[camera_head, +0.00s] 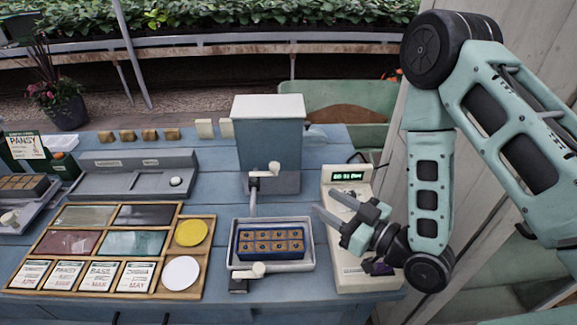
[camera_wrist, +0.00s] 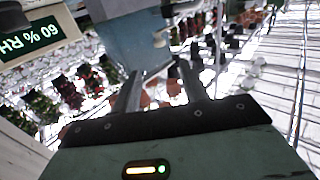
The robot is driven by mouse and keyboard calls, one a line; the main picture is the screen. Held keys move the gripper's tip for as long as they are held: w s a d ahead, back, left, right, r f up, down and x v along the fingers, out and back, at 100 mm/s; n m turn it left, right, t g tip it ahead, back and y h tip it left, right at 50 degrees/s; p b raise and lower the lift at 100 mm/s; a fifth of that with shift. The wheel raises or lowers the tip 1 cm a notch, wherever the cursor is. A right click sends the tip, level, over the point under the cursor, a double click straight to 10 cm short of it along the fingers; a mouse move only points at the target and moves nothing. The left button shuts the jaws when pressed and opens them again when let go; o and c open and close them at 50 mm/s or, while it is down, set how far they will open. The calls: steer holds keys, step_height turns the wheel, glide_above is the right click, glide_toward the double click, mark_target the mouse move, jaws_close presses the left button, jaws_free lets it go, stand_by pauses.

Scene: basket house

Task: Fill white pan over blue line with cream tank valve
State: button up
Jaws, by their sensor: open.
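A blue-grey tank (camera_head: 268,135) with a cream lid stands at the back middle of the bench; its lower part also shows in the wrist view (camera_wrist: 128,42). A cream valve handle (camera_head: 270,169) sits on its front, above a thin spout pipe (camera_head: 253,200). Below is a pale pan (camera_head: 306,262) holding a blue tray (camera_head: 272,256) of brown cells. I cannot make out a blue line or any water in the pan.
A second cream handle (camera_head: 251,271) is at the pan's front. A cream device with a green display (camera_head: 348,177) stands at the right, under my gripper.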

steer(key=b, duration=1.1)
glide_toward(274, 164)
steer(key=x, duration=0.6)
steer(key=f+x, duration=0.1)
steer(key=x, duration=0.3)
steer(key=c, duration=0.9)
steer(key=shift+c, duration=0.2)
